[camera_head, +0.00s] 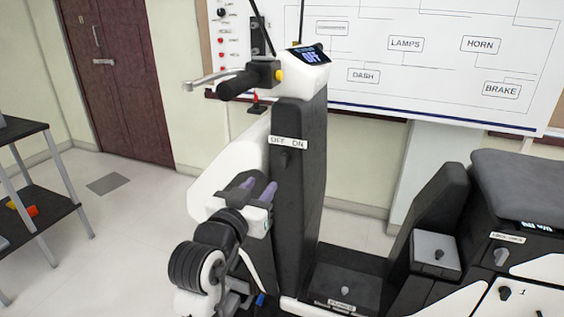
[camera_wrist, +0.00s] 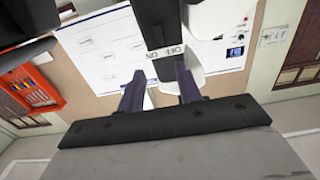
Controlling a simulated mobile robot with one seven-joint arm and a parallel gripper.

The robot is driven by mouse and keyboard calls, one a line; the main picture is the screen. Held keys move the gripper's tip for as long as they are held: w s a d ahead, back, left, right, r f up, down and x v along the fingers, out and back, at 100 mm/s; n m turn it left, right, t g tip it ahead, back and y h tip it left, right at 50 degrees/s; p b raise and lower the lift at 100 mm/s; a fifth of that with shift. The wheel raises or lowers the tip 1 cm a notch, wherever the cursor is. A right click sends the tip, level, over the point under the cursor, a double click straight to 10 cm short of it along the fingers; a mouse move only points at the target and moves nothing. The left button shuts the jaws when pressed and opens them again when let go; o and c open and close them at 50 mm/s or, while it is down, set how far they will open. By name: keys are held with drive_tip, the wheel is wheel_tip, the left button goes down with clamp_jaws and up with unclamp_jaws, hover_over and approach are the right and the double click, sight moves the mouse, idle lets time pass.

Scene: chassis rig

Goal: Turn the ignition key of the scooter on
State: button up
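The scooter's dark upright column (camera_head: 300,200) carries a white OFF/ON label (camera_head: 288,142). A small dark ignition key (camera_head: 284,158) sits just under the label, hard to make out against the black panel. The dash display (camera_head: 311,56) on top reads OFF. My gripper (camera_head: 257,190) is in front of the column, lower and left of the key, with its two purple fingers apart and nothing between them. In the wrist view, the fingers (camera_wrist: 160,88) stand apart, with the label (camera_wrist: 165,53) upside down beyond them.
The handlebar grip (camera_head: 238,84) and silver brake lever (camera_head: 203,80) stick out left above my gripper. A footboard panel (camera_head: 345,285) with a small knob lies low right, before the seat (camera_head: 520,180). A dark shelf (camera_head: 45,190) stands far left.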

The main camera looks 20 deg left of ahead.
sight(283, 158)
drive_tip(key=w+p, duration=0.4)
drive_tip(key=w, duration=0.9)
drive_tip(key=shift+w, duration=0.3)
drive_tip(key=shift+c, duration=0.2)
clamp_jaws()
